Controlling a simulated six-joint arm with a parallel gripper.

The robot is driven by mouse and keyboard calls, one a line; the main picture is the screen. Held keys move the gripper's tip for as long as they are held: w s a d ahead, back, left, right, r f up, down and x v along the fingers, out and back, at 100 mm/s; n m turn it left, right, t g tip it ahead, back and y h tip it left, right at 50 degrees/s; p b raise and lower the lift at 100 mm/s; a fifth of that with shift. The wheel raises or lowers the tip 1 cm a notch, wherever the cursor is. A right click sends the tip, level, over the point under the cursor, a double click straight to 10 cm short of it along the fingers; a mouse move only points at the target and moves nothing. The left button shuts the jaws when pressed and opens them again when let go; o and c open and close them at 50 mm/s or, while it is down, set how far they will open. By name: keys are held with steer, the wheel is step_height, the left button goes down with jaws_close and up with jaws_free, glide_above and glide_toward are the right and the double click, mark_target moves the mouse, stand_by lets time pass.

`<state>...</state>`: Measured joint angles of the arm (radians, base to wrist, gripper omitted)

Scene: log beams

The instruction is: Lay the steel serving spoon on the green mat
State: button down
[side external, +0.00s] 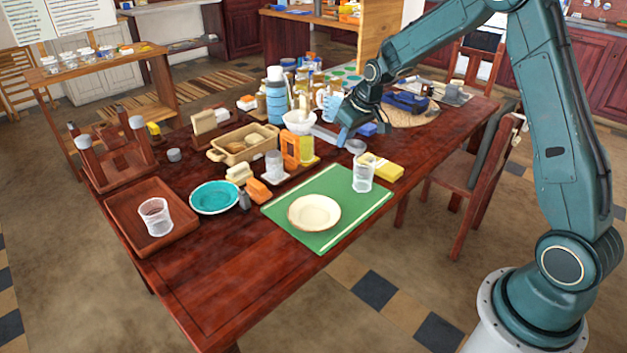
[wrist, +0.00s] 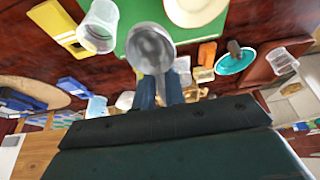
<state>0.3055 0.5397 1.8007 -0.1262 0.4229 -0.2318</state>
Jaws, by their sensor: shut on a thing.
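The steel serving spoon (wrist: 150,50) is in my gripper (wrist: 159,95), its handle between the two blue fingers and its round bowl out in front. In the side view my gripper (side external: 343,138) is over the table behind the mat, and the spoon's grey bowl (side external: 356,146) shows beside the fingertips. The green mat (side external: 342,190) lies near the table's front edge. It also shows in the wrist view (wrist: 150,12), partly covered by the spoon. The spoon's height above the table is hard to tell.
A yellow box (side external: 386,172) lies just right of the mat. Orange blocks (side external: 290,150), a teal plate (side external: 214,197) and a wooden tray (side external: 150,222) with a clear cup are to the left. Bottles and a white bowl (side external: 299,122) crowd the area left of my gripper.

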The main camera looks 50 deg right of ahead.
glide_above(338, 203)
steer(key=s, duration=0.1)
step_height(338, 203, down, 16)
steer(key=shift+s+r, duration=0.1)
steer(key=shift+s, duration=0.05)
steer(key=shift+f, duration=1.9)
steer(key=shift+f, duration=0.15)
steer(key=c, duration=1.5)
jaws_free()
steer(key=shift+o, duration=0.2)
steer(key=v, duration=1.2)
